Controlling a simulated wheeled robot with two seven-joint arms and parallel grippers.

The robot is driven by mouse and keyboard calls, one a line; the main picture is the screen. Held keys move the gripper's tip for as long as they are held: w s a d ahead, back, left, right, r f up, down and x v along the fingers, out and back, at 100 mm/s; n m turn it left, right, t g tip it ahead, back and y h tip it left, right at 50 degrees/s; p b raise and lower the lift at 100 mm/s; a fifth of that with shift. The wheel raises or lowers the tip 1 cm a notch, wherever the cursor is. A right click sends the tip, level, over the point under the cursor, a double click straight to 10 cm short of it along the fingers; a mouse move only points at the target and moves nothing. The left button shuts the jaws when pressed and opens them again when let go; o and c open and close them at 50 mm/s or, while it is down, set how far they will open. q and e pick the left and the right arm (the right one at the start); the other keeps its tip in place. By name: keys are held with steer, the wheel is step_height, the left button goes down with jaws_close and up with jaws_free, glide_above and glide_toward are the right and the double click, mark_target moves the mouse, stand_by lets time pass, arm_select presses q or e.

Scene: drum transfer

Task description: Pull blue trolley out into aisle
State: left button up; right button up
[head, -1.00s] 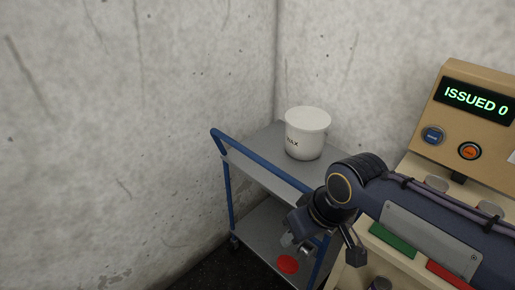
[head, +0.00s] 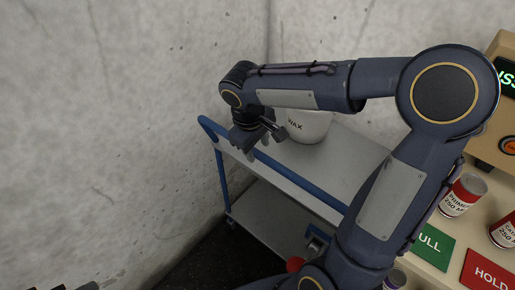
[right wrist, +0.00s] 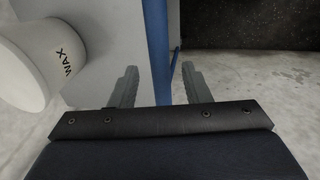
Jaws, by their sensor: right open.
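The blue trolley (head: 288,183) stands in the corner against the concrete walls, with grey shelves and a blue push handle (head: 209,127) at its near left end. My right gripper (head: 256,150) is over the handle end of the trolley. In the right wrist view its two fingers (right wrist: 160,85) are open, one on each side of a blue bar (right wrist: 157,50) of the trolley; I cannot tell whether they touch it. A white tub marked WAX (head: 308,126) stands on the top shelf, partly hidden by my right arm.
A beige bench at the right holds a PRIMER can (head: 463,194), another can, a green FULL pad (head: 431,246) and a red HOLD pad (head: 487,272). A console stands behind them. Dark floor (head: 190,262) is clear beside the trolley.

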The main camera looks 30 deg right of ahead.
steer(key=shift+d+f, duration=0.2)
steer(key=shift+f, duration=0.85)
steer(key=shift+c, duration=0.2)
jaws_close()
